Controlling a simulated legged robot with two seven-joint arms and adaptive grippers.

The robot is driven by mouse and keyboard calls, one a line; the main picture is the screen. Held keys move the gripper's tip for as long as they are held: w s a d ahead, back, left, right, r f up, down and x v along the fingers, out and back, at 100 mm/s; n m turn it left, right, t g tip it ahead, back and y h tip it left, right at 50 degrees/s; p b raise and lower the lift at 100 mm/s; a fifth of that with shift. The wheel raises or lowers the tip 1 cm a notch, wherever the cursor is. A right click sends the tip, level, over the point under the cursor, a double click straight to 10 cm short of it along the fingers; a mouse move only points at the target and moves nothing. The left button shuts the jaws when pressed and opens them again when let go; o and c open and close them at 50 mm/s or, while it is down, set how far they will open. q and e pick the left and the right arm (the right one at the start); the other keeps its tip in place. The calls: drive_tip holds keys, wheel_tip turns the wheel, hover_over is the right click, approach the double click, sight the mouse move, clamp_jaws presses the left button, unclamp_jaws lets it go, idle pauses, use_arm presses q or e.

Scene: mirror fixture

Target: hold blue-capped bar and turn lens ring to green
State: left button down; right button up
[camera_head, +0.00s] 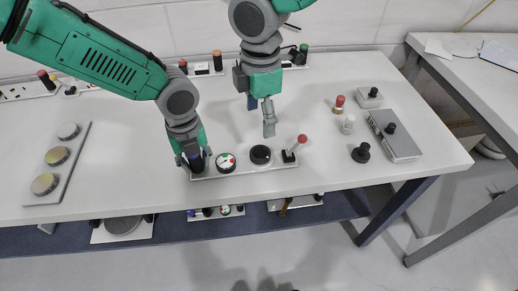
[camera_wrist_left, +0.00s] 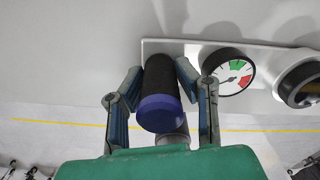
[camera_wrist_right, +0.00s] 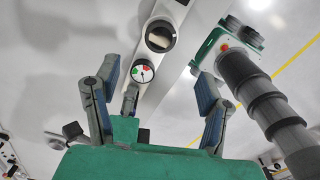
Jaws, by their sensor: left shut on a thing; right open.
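The blue-capped bar (camera_wrist_left: 160,98) is black and stands at the left end of a light plate (camera_head: 243,173). My left gripper (camera_head: 195,160) is shut on the bar, with one finger on either side of it in the left wrist view. The lens ring (camera_head: 261,155) is black and round on the same plate; it also shows in the right wrist view (camera_wrist_right: 160,37). A round gauge (camera_wrist_left: 233,74) with green and red sectors sits between bar and ring. My right gripper (camera_head: 262,116) is open and empty, above the table behind the ring.
A red-tipped lever (camera_head: 300,141) stands at the plate's right end, close to the ring. A grey box with a black knob (camera_head: 395,137) and several small knobs stand further right. A plate with three round dials (camera_head: 58,160) lies at the left. The front table strip is clear.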

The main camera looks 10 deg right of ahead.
sight(260, 152)
wheel_tip(260, 152, down, 12)
drive_tip(key=shift+r, duration=0.2)
drive_tip(key=c, duration=1.2)
